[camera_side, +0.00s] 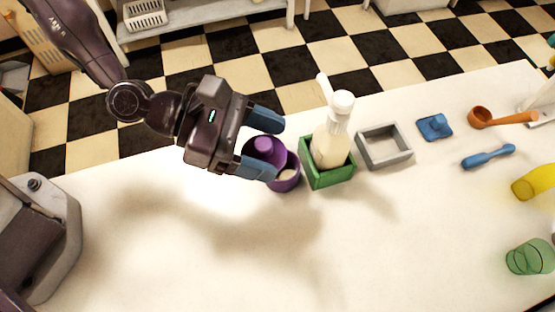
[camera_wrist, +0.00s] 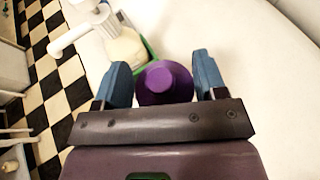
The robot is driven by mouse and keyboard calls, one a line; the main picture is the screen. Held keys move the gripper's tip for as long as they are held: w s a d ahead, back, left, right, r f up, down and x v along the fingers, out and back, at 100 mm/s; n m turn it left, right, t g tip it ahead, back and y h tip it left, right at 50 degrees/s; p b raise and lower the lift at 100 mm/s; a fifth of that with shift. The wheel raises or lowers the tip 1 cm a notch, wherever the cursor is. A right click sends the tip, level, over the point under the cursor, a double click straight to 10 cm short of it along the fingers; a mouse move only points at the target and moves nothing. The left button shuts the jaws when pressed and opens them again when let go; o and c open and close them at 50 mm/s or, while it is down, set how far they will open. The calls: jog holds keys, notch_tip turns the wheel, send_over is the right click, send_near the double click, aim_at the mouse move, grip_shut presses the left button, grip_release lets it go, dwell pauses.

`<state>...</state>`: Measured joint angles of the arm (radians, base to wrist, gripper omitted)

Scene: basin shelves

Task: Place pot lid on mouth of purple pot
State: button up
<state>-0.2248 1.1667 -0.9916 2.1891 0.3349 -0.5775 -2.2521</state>
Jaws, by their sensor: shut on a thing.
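The purple pot lid (camera_side: 264,148) with a round knob is between the blue fingers of my gripper (camera_side: 262,146), which is shut on it. The lid also shows in the wrist view (camera_wrist: 164,84), between the two fingers (camera_wrist: 164,80). The purple pot (camera_side: 287,180) stands on the counter just beyond and to the right of the lid in the side view, with part of its pale inside showing. The lid overlaps the pot in the picture; whether they touch I cannot tell. In the wrist view the pot is hidden or cannot be told apart from the lid.
Farther right are a grey square tray (camera_side: 384,160), a blue lidded piece (camera_side: 435,127), an orange ladle (camera_side: 482,118) and a blue utensil (camera_side: 487,156).

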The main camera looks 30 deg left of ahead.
jog(key=w+d, duration=0.1)
jog(key=w, duration=0.3)
send_over(282, 177)
jog(key=shift+m+g, duration=0.3)
jog(key=shift+g, duration=0.1)
notch_tip(282, 177, down, 7)
jog(key=shift+f, duration=0.2)
jog(key=shift+f, duration=0.45)
jog(key=shift+f, duration=0.15)
jog(key=o, duration=1)
